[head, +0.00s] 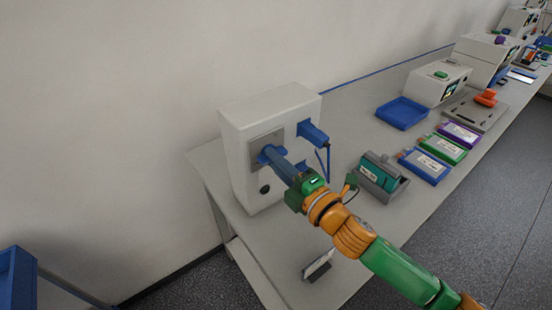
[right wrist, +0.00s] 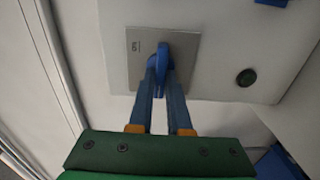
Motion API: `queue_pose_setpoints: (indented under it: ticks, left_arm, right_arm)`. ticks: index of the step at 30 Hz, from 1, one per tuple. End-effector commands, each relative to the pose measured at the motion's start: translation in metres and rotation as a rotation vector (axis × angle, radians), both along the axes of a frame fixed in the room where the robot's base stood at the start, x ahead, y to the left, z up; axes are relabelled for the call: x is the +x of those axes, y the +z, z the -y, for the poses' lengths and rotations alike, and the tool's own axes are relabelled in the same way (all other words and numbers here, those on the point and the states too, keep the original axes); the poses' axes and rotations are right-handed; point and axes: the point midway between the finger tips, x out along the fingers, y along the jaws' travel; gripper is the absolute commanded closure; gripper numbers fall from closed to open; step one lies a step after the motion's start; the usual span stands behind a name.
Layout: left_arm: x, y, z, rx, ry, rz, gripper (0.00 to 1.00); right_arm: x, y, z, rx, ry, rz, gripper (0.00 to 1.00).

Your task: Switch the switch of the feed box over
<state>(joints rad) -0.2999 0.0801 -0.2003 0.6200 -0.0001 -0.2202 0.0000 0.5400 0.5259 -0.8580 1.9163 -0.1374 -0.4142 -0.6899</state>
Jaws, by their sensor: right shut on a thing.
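The feed box (head: 276,108) is a white box at the left end of the table. A grey plate (right wrist: 136,62) on its front bears the blue switch handle (right wrist: 162,60). My right gripper (head: 270,156) reaches the plate, and in the right wrist view its two long blue fingers (right wrist: 159,80) are shut on the handle. In the head view the fingers cover most of the handle. My left gripper is in neither view.
A blue plug (head: 314,133) with a cable sticks out right of the switch. A dark round knob (right wrist: 246,77) is on the same face. A grey-teal holder (head: 382,178), battery packs (head: 424,166) and a blue tray (head: 402,113) stand to the right. The table's front left is mostly clear.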

Motion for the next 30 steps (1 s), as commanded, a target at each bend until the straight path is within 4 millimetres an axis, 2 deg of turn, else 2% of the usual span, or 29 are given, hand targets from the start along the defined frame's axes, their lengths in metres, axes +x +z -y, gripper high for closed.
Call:
queue_pose_setpoints:
  ticks: [18, 19, 21, 22, 30]
  left_arm:
    - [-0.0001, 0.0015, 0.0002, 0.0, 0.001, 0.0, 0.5]
    - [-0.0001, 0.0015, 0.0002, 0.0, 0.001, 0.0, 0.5]
    - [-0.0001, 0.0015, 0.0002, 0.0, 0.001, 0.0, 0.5]
    - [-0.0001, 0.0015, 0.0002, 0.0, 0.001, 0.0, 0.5]
    - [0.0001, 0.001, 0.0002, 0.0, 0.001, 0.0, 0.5]
  right_arm:
    - [0.0004, 0.0015, 0.0002, -0.028, -0.001, 0.026, 1.0]
    - [0.0005, 0.0015, 0.0003, -0.028, -0.001, 0.025, 0.76]
    - [0.0004, 0.0013, 0.0002, -0.028, -0.001, 0.024, 0.57]
    - [0.0003, 0.0012, 0.0003, -0.027, -0.001, 0.024, 0.54]
    - [-0.0004, 0.0002, 0.0005, -0.028, 0.0, 0.021, 0.54]
